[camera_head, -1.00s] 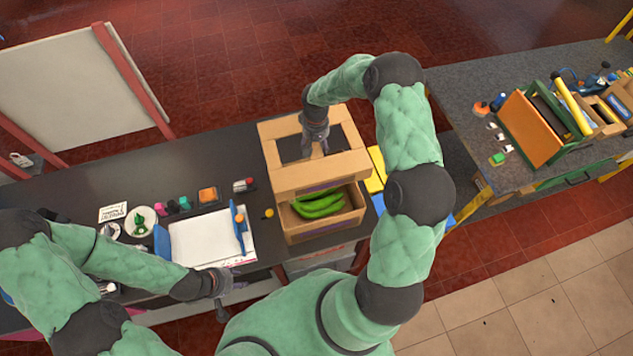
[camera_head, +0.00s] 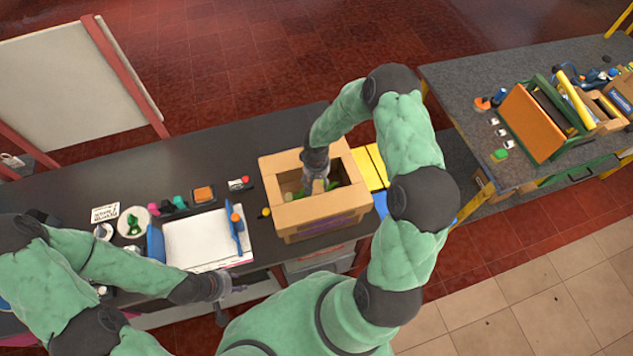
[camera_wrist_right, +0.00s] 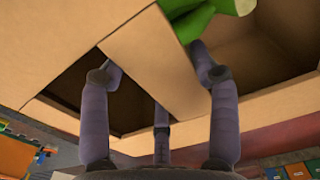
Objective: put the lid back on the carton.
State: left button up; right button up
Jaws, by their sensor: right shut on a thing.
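The cardboard lid (camera_head: 300,212), with a large opening and a middle strip, is over the brown carton (camera_head: 290,234) in the head view. The two look lined up; I cannot tell whether the lid is fully seated. My right gripper (camera_head: 316,182) reaches down from above and is shut on the lid's strip (camera_wrist_right: 150,60), with fingers on both sides of it in the right wrist view. Green bananas (camera_head: 296,190) show through the opening; a green end (camera_wrist_right: 205,16) also shows beside the strip. My left gripper (camera_head: 224,284) is low at the left, away from the carton; its fingers are unclear.
Left of the carton lie a clipboard with white paper (camera_head: 195,240), a plate (camera_head: 134,220) and small coloured items on the dark counter. Yellow panels (camera_head: 372,165) lie just right of the carton. A second counter at the right holds an orange-and-green toolbox (camera_head: 530,125).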

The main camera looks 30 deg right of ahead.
jog(key=shift+f, duration=0.1)
jog(key=shift+f+b, duration=0.35)
jog(key=shift+b, duration=0.15)
jog(key=shift+f+b, duration=0.25)
jog(key=shift+b, duration=0.15)
jog(key=o, duration=1.6)
jog(key=shift+o, duration=0.2)
jog(key=shift+r, duration=0.1)
